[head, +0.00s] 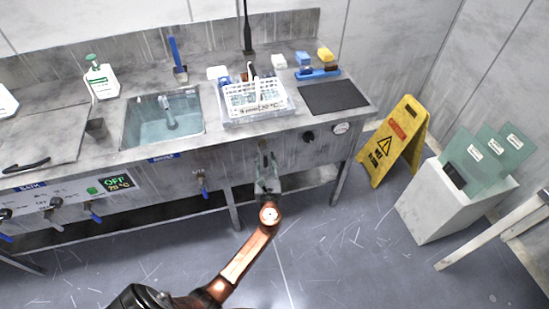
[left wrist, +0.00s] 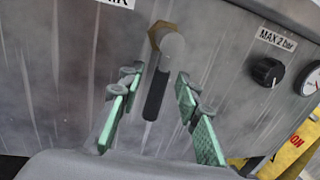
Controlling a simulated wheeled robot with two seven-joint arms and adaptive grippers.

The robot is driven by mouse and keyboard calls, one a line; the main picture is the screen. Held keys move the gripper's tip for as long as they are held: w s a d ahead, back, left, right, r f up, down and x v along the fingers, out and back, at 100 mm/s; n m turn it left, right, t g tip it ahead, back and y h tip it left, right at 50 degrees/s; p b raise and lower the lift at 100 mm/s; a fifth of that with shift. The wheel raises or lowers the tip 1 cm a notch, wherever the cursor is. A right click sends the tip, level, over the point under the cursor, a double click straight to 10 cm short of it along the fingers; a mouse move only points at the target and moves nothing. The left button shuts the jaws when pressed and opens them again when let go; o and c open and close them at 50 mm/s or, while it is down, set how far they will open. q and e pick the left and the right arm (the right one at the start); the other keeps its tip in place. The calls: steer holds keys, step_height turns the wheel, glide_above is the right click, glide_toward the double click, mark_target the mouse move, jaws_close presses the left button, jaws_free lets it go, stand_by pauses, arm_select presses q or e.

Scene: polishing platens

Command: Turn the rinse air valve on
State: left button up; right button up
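In the left wrist view, a valve with a brass hex collar (left wrist: 157,33), a grey round body and a dark lever (left wrist: 155,95) sits on the grey front panel. The lever hangs down, slightly tilted. A label above it is cut off, so I cannot read it whole. My left gripper (left wrist: 159,78) is open, with its green-padded fingers on either side of the lever and gaps showing on both sides. In the head view my left gripper (head: 266,170) is at the bench front below the white rack and hides most of this valve. My right gripper is not in view.
Right of the valve are a black knob (head: 308,137) labelled MAX 2 bar and a gauge (head: 341,128). A blue-handled valve (head: 203,186) hangs to the left, below the sink (head: 150,130). A yellow wet-floor sign (head: 396,142) stands at right. The front floor is mostly clear.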

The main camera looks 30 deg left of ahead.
arm_select(q)
steer(key=shift+w+a, duration=0.4)
steer(key=shift+w, duration=0.15)
steer(key=shift+c, duration=0.7)
jaws_close()
